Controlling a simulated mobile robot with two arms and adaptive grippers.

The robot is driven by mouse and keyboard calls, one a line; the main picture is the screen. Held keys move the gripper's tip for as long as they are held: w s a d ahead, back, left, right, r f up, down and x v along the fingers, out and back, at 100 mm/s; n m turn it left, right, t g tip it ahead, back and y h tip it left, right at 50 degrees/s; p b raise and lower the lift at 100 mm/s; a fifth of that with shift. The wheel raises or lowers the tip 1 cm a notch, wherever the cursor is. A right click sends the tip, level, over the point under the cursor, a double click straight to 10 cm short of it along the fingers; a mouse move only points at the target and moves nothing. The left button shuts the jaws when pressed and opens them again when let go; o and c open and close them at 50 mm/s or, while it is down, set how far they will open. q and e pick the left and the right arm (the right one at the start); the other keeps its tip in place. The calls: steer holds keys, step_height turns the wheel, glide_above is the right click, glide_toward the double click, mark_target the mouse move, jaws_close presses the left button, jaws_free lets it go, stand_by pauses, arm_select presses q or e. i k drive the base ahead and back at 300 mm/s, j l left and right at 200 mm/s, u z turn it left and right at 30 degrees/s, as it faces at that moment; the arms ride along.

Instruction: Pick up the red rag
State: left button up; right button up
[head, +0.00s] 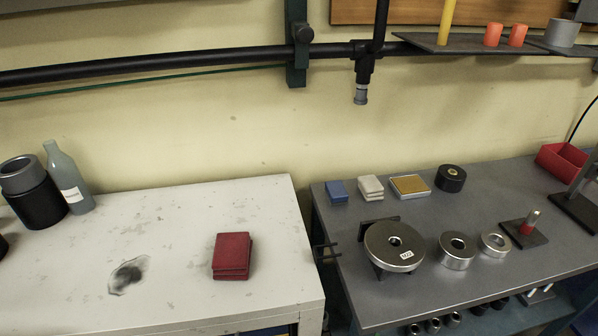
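The red rag (232,256) lies folded in a thick, layered square on the white worktop, near its right edge. It appears only in the head view. Nothing touches it. Neither of my grippers is in view, so their positions relative to the rag cannot be seen.
The worn white table (180,215) has a dark stain (128,275) left of the rag. A grey bottle (68,180) and a dark cylinder (38,200) stand at far left. A gap separates it from the grey bench (340,235), which holds metal discs and rings (394,246).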

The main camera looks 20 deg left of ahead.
mark_target(233, 252)
steer(key=u, duration=1.35)
steer(key=k, duration=0.5)
